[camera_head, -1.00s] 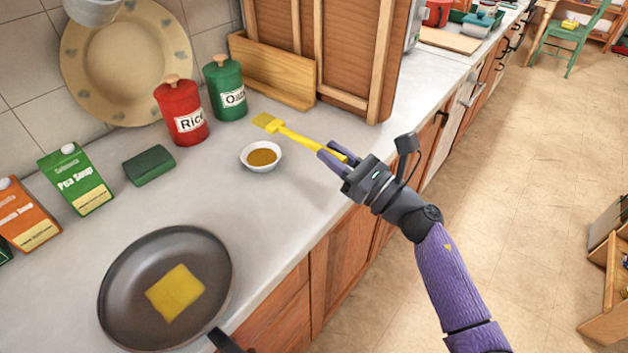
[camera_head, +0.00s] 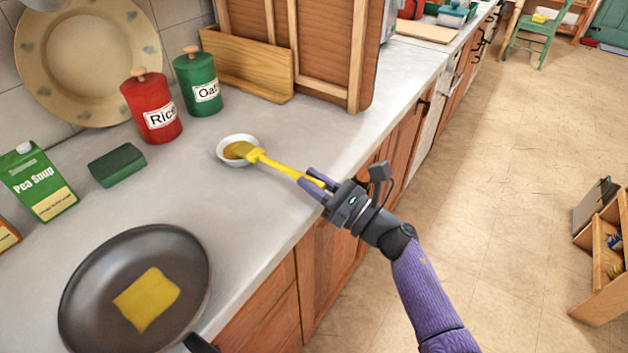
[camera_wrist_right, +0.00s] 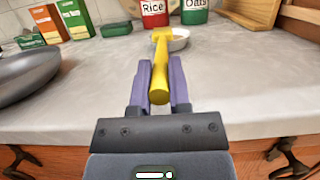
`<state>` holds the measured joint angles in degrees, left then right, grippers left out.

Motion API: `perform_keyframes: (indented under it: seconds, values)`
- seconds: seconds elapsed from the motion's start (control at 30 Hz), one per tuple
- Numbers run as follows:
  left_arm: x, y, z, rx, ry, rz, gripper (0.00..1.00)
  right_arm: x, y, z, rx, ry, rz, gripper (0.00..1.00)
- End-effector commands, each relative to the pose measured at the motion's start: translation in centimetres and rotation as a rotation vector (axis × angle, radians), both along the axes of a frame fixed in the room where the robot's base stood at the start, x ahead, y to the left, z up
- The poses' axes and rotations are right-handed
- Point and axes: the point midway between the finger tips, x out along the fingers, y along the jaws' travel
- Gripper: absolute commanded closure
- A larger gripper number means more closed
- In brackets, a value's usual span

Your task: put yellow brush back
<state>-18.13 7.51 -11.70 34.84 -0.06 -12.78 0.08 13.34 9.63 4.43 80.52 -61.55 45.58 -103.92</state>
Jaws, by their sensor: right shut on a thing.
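The yellow brush (camera_head: 272,163) is held by its handle end in my right gripper (camera_head: 318,183). Its flat head is over the small white bowl (camera_head: 226,157) with brown sauce, at the bowl's right side. I cannot tell whether the head touches the sauce or the rim. In the right wrist view the brush (camera_wrist_right: 160,72) points away from me between the purple fingers (camera_wrist_right: 160,85), with the white bowl (camera_wrist_right: 180,43) behind its head. The left gripper does not show.
A dark pan (camera_head: 90,300) with a yellow square in it stands at the front left. The counter (camera_head: 200,215) between pan and bowl is clear.

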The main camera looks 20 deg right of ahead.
Motion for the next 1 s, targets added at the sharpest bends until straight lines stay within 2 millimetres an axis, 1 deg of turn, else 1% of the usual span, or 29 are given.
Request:
perform_keyframes:
  seconds: [0.17, 0.27, 0.3, 0.37, 0.4, 0.43, 0.47, 0.73, 0.77, 0.87, 0.9, 1.0]
  values:
    - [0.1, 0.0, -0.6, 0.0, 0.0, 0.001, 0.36, 0.0, 0.0, -0.5, -0.001, 0.001, 0.0, 1.0]
    - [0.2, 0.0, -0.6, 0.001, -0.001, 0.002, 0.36, 0.0, 0.0, -0.5, 0.0, 0.0, 0.0, 1.0]
    - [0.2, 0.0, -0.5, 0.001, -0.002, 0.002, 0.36, 0.0, 0.0, -0.4, -0.001, 0.001, 0.0, 0.71]
    - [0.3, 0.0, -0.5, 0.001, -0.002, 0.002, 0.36, 0.0, 0.0, -0.4, -0.001, 0.001, 0.0, 0.58]
    - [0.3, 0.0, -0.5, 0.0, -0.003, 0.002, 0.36, 0.0, 0.0, -0.4, 0.0, 0.0, 0.0, 0.5]
    - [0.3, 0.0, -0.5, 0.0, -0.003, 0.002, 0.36, 0.0, 0.0, -0.4, 0.0, 0.0, 0.0, 0.44]
    - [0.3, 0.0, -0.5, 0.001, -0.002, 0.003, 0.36, 0.0, 0.0, -0.4, 0.0, 0.0, 0.0, 0.42]
    - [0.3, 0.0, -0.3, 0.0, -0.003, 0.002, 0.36, 0.0, 0.0, -0.2, 0.0, 0.0, 0.0, 0.42]
    - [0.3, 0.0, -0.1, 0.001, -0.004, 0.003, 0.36, 0.0, 0.0, 0.0, 0.0, 0.0, 0.0, 0.42]
    - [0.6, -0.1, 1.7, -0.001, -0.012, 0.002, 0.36, 0.0, 0.0, 1.7, 0.001, -0.001, -0.001, 0.42]
    - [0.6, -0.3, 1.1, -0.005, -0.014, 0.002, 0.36, -0.7, -0.7, 0.7, -0.001, 0.003, -0.003, 0.42]
    - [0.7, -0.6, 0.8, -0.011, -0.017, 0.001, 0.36, -3.2, -2.5, -0.4, -0.003, 0.004, -0.002, 0.42]
